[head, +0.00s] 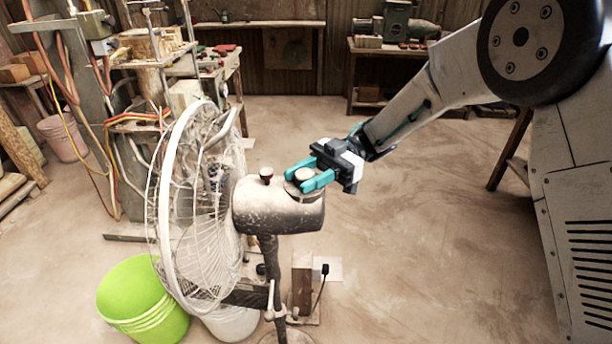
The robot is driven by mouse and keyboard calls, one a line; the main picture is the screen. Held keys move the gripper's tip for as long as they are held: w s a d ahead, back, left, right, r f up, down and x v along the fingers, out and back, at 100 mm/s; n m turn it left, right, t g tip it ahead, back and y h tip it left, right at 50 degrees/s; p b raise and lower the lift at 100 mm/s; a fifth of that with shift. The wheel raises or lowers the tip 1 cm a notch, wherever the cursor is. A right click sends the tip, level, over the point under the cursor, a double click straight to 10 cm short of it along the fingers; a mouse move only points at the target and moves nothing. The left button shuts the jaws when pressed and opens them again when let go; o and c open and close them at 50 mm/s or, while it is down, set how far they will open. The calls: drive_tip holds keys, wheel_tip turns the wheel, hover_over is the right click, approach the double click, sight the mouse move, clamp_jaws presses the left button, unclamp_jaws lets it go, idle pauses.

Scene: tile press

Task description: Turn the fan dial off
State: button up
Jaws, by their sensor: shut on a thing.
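The standing fan (180,200) is left of centre in the head view, with a white wire cage facing left and a worn, dirty motor housing (270,212). The round fan dial (303,175) sits on top of the housing at its right end. My gripper (309,177), with teal fingers, reaches in from the right and is shut on the dial, one finger on the far side and one on the near side. The dial's markings are too small to read.
A lime green bucket (142,300) and a white bucket (232,324) stand on the floor below the fan. A post with an outlet and cord (303,280) stands beside the fan's pole. Cluttered machinery with hoses (85,120) fills the left. The floor (430,240) to the right is clear.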

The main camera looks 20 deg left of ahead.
drive_tip(key=shift+n+g+h, duration=0.5)
drive_tip(key=shift+n+h, duration=0.2)
drive_tip(key=shift+h, duration=0.3)
drive_tip(key=o, duration=1)
